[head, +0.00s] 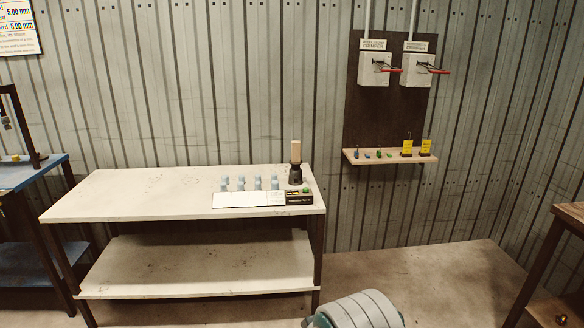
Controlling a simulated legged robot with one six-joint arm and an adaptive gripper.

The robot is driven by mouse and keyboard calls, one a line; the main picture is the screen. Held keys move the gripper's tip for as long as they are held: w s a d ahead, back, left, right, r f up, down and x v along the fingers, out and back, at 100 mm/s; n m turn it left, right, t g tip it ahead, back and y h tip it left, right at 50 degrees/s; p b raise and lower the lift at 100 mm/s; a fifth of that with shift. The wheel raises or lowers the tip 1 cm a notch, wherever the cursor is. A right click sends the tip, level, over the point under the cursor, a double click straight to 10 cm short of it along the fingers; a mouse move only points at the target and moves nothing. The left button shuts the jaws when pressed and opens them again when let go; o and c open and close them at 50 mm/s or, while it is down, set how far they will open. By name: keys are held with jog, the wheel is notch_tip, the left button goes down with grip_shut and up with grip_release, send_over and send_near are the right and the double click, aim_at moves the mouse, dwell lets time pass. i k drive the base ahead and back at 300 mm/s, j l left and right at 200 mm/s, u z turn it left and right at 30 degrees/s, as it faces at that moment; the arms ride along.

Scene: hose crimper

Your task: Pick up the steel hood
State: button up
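I cannot make out for sure which thing is the steel hood. Several small pale-blue rounded pieces (241,183) stand in a row on a white panel (248,199) at the right end of the white table (130,195). Beside them stands a dark round base (295,175) with a light tan block (296,151) upright on top. My gripper's fingers are not in view. A grey-green ribbed rounded shape at the bottom edge is cut off, and may be part of me.
A small black box (299,197) with lit displays sits at the table's front right. A dark wall board (385,120) holds two white boxes and a narrow shelf (390,158). A blue bench (32,175) stands left, a brown table (570,214) right.

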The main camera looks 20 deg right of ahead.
aim_at(294, 176)
jog(key=i+l, duration=0.35)
jog(key=i+l+u, duration=0.15)
jog(key=i+l, duration=0.5)
jog(key=i+l+u, duration=0.15)
jog(key=i+l, duration=0.2)
jog(key=l, duration=0.15)
jog(key=i+l, duration=0.3)
jog(key=i+l+u, duration=0.15)
jog(key=i+l, duration=0.15)
jog(key=l, duration=0.25)
jog(key=i+l, duration=0.25)
jog(key=l, duration=0.2)
jog(key=i+l+u, duration=0.15)
jog(key=i+l, duration=0.15)
jog(key=l, duration=0.15)
